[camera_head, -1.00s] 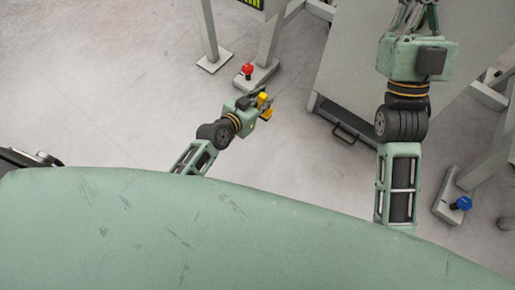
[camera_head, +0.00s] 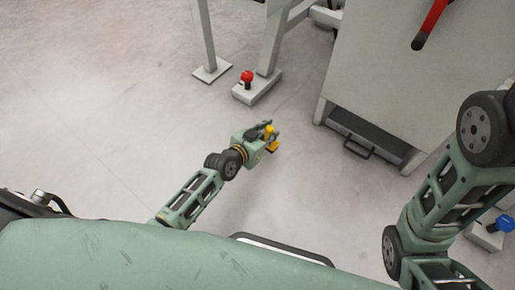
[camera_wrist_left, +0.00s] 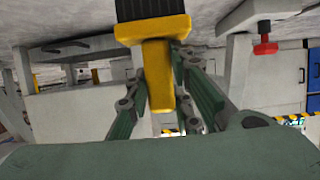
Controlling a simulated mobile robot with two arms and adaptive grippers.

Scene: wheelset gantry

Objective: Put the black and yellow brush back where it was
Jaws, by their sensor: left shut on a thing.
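The black and yellow brush (camera_wrist_left: 158,75) is held in my left gripper (camera_wrist_left: 165,95), seen in the left wrist view. Its yellow body lies between the fingers, and its black bristle part is at the top edge of that picture. In the head view my left gripper (camera_head: 268,137) is shut on the brush, whose yellow part (camera_head: 270,133) shows at the fingertips, above the grey floor. My right arm comes in at the right edge of the head view. Its gripper is out of the picture.
A grey cabinet (camera_head: 400,75) with a low dark drawer and handle (camera_head: 357,150) stands to the right of my left gripper. A grey frame foot with a red knob (camera_head: 247,77) stands beyond it. A blue knob (camera_head: 503,223) is at lower right. Floor at left is clear.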

